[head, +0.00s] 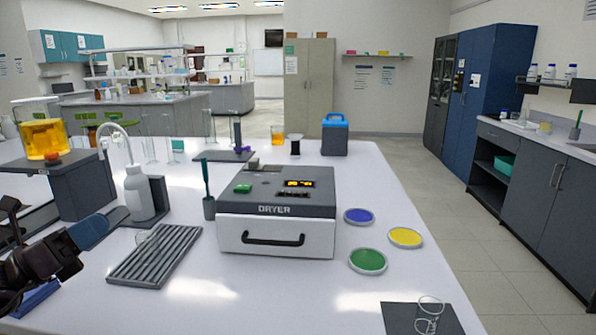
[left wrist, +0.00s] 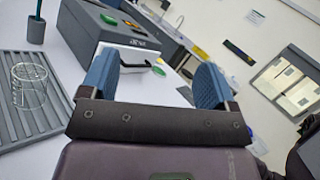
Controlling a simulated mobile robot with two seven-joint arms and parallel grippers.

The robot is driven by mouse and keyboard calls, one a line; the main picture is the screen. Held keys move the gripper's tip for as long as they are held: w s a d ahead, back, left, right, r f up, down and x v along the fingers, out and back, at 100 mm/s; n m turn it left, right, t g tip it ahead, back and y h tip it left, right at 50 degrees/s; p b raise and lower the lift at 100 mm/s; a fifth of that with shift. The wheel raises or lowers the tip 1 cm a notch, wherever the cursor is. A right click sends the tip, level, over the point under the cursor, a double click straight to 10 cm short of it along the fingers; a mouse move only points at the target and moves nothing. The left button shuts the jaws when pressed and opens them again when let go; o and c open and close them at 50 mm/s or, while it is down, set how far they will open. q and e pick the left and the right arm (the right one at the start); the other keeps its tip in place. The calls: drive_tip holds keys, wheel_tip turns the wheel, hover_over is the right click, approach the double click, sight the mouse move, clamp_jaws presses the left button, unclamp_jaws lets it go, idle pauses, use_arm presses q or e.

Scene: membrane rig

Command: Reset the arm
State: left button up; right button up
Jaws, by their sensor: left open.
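My left gripper (head: 78,250) comes in at the lower left of the head view, above the white bench and left of the ribbed grey rack (head: 140,268). In the left wrist view its two blue fingers (left wrist: 155,80) stand wide apart with nothing between them. The rack also shows in the left wrist view (left wrist: 60,123), with a clear glass beaker (left wrist: 28,88) on it. The dryer (head: 275,242) stands beyond, its front handle facing me. My right arm and gripper are not in view.
A wash bottle (head: 138,195) and a platform (head: 75,190) with a jar of orange liquid (head: 44,138) stand near my left arm. Blue (head: 359,216), yellow (head: 405,237) and green (head: 368,260) dishes lie right of the dryer. The bench front in the middle is clear.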

use_arm(q)
drive_tip(key=s+a+f+n+g+y, duration=0.2)
drive_tip(key=s+f+n+y, duration=0.9)
drive_tip(key=n, duration=0.7)
drive_tip(key=s+a+f+n+g+y, duration=0.2)
drive_tip(key=s+f+n+y, duration=0.4)
drive_tip(key=f+n+y, duration=0.95)
drive_tip(key=s+d+f+n+g+h, duration=0.3)
drive_tip(key=s+d+f+g+h, duration=0.15)
drive_tip(key=s, duration=0.55)
drive_tip(key=s+d+f+n+g+h, duration=0.35)
drive_tip(key=s+d+g+h, duration=0.2)
drive_tip(key=s, duration=0.45)
drive_tip(key=w+f+t+h+p, duration=0.1)
drive_tip(key=w+f+t, duration=0.1)
drive_tip(key=w+t, duration=0.2)
drive_tip(key=w+d+f+m+t+p, duration=0.1)
drive_tip(key=w+f+t, duration=0.1)
drive_tip(key=w+t, duration=0.3)
drive_tip(key=shift+w+d+f+t+h+p, duration=0.3)
drive_tip(key=shift+w+h+p, duration=0.1)
drive_tip(key=shift+w, duration=0.1)
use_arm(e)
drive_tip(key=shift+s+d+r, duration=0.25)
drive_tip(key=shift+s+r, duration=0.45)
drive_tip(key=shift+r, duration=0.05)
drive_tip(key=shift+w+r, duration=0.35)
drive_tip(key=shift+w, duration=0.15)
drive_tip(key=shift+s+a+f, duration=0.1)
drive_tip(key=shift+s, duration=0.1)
